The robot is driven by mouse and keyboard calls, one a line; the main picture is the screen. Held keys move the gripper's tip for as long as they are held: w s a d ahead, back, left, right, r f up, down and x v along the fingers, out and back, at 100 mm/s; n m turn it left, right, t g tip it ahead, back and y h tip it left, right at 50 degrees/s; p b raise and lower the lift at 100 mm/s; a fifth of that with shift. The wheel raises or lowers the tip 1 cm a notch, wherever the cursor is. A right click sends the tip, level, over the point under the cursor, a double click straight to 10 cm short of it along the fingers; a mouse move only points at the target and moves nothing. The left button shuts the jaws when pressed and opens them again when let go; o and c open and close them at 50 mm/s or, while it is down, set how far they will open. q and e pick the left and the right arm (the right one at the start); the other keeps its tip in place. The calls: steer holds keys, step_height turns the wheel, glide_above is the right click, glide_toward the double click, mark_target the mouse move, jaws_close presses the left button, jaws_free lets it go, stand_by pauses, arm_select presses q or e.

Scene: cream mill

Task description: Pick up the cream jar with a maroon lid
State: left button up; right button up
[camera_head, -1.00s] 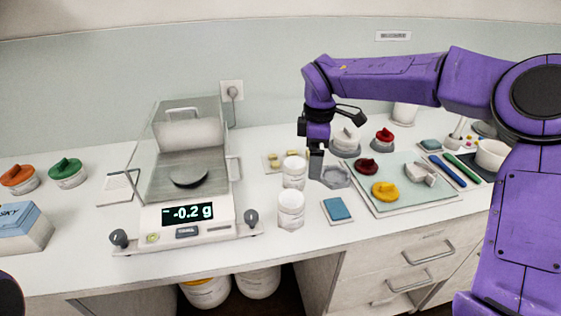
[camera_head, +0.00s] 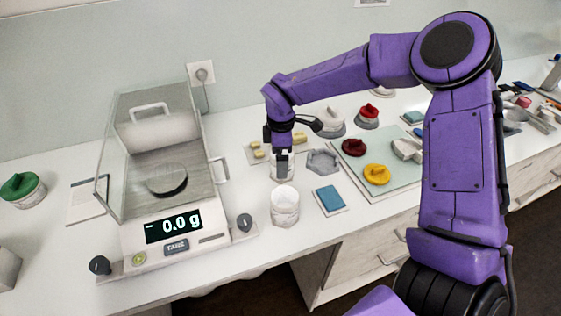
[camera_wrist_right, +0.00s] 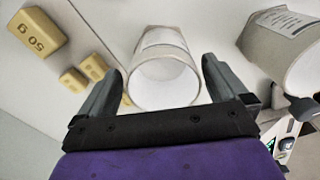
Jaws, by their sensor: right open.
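A dark maroon lid (camera_head: 353,147) lies loose on the pale green mat. A brighter red lid (camera_head: 367,111) sits on a jar (camera_head: 367,123) farther back. Two white open jars stand beside the scale, a front one (camera_head: 285,207) and a back one (camera_head: 278,174) partly hidden by my right gripper (camera_head: 281,168). In the right wrist view, my right gripper (camera_wrist_right: 160,95) is open, with the open mouth of the back jar (camera_wrist_right: 165,82) between its fingers. I cannot tell whether the fingers touch it. My left gripper is out of view.
The glass-shielded scale (camera_head: 165,200) stands at left, reading 0.0 g. A grey holder (camera_head: 322,162), a blue pad (camera_head: 328,199) and a yellow lid (camera_head: 376,174) lie to the right. Yellow weights (camera_wrist_right: 38,32) lie near the jar; the front jar (camera_wrist_right: 282,40) is close at the other side.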

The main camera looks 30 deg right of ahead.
steer(key=shift+f, duration=0.4)
steer(key=shift+s+d, duration=0.1)
steer(key=shift+s, duration=0.2)
steer(key=c, duration=1.1)
steer(key=shift+o, duration=0.2)
